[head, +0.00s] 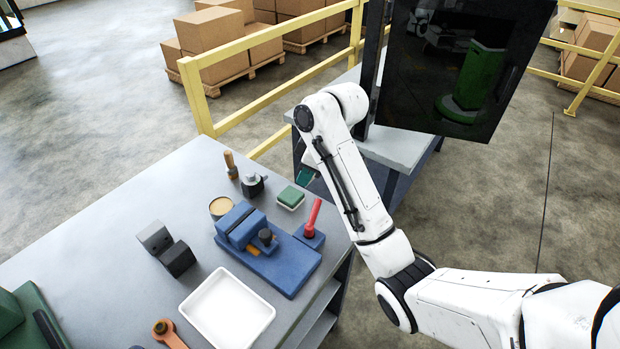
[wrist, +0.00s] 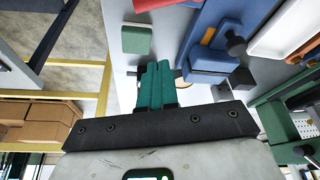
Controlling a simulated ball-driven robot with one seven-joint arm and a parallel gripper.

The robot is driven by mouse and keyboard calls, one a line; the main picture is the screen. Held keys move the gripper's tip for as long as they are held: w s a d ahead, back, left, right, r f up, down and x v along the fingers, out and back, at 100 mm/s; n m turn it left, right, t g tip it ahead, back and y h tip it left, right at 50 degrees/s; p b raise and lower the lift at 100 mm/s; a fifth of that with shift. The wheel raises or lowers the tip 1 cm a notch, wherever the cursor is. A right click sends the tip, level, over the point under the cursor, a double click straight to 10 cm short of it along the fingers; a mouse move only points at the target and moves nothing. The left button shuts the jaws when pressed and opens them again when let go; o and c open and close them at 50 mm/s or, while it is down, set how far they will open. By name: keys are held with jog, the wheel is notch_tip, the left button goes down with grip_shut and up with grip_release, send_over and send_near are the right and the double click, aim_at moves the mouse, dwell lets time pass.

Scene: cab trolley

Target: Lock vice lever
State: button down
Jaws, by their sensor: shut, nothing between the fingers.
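The blue vice (head: 285,268) sits on the grey bench in the head view, with an orange piece (head: 253,250) at its jaws. Its red lever (head: 313,217) stands up, slightly tilted, from a blue block at the vice's right end. In the wrist view the vice (wrist: 222,30) is at upper right, and the red lever (wrist: 150,4) is cut by the top edge. My gripper (head: 306,174) is beyond the bench's far right edge, partly hidden by my arm and apart from the lever. Its teal fingers (wrist: 157,70) are together and empty in the wrist view.
A white tray (head: 228,310), dark blocks (head: 178,258), a round tin (head: 221,207) and a wooden-handled tool (head: 230,163) surround the vice. A yellow rail (head: 270,60) runs behind.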

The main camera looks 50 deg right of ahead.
aim_at(314, 216)
jog(key=b+x, duration=0.4)
jog(key=x, duration=0.3)
jog(key=shift+s+f+b, duration=0.1)
jog(key=shift+f+b, duration=0.2)
jog(key=shift+f, duration=0.1)
jog(key=shift+s+d+f+p, duration=0.1)
jog(key=shift+s+d+p, duration=0.15)
jog(key=shift+s, duration=0.3)
jog(key=shift+s+d+p, duration=0.15)
jog(key=shift+s+d, duration=0.1)
jog(key=shift+s, duration=0.35)
jog(key=shift+s+d+f, duration=0.15)
jog(key=shift+s+f, duration=0.05)
jog(key=shift+s, duration=0.3)
jog(key=shift+w, duration=0.2)
